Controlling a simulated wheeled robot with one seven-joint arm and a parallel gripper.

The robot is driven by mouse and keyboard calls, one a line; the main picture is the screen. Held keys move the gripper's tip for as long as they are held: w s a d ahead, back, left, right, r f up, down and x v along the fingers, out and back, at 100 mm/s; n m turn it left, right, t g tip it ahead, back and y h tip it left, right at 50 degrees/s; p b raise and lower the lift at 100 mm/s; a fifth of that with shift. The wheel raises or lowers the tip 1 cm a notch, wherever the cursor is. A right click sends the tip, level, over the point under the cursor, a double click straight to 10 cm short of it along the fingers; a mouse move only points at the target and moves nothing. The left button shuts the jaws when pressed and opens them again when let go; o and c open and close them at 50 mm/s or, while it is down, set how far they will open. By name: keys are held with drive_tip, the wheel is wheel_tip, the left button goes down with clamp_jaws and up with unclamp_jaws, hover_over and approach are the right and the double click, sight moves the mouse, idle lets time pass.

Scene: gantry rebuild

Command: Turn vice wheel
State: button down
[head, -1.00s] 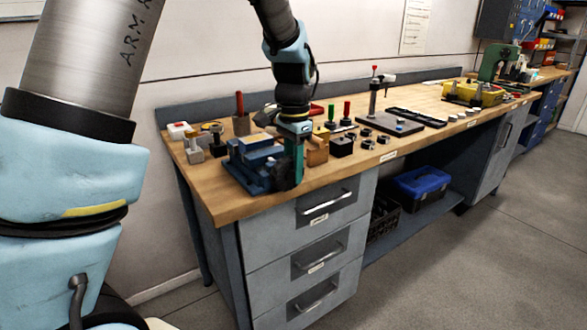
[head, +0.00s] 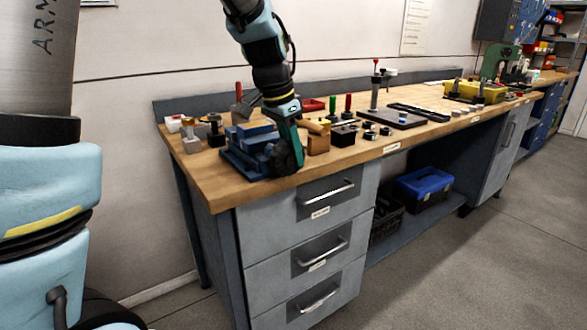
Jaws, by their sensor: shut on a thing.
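The blue vice (head: 243,145) sits at the near left part of the wooden bench, close to its front edge. Its dark wheel (head: 287,160) is at the vice's right front side, facing the bench edge. My gripper (head: 286,146) reaches down from above at the wheel and is shut on it. The fingertips are small and dark against the wheel, so the exact grip point is hard to make out. My wrist hides part of the vice's right side.
On the wooden bench (head: 225,193), a wooden block (head: 318,143) and a black block (head: 343,136) stand just right of the wheel. Small fixtures (head: 191,140) stand left of the vice. Drawers (head: 322,212) lie below. The floor in front is free.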

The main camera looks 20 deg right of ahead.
drive_tip(key=shift+a+f+t+h+b, duration=0.2)
drive_tip(key=shift+h+b, duration=1.15)
drive_tip(key=shift+b, duration=3.15)
drive_tip(key=shift+a+f+t+h+b, duration=0.2)
drive_tip(key=shift+h+b, duration=1.15)
drive_tip(key=shift+b, duration=3.1)
drive_tip(key=h+b, duration=0.3)
drive_tip(key=b, duration=0.8)
drive_tip(key=a+t+h+b, duration=0.1)
drive_tip(key=h+b, duration=0.1)
drive_tip(key=b, duration=0.8)
drive_tip(key=shift+s+r+h+b, duration=0.1)
drive_tip(key=shift+s+h+b, duration=0.05)
drive_tip(key=shift+h+b, duration=0.25)
drive_tip(key=t+h+b, duration=0.1)
drive_tip(key=h+b, duration=0.1)
drive_tip(key=b, duration=0.8)
drive_tip(key=shift+a+h, duration=0.2)
drive_tip(key=shift+h, duration=0.2)
drive_tip(key=h+b, duration=0.1)
drive_tip(key=b, duration=0.1)
drive_tip(key=h+b, duration=0.1)
drive_tip(key=b, duration=0.1)
drive_tip(key=shift+s+a+r+b, duration=0.1)
drive_tip(key=shift+a+r+b, duration=0.05)
drive_tip(key=shift+r+b, duration=0.15)
drive_tip(key=shift+r+h+b, duration=0.1)
drive_tip(key=shift+h+b, duration=0.4)
drive_tip(key=shift+b, duration=0.05)
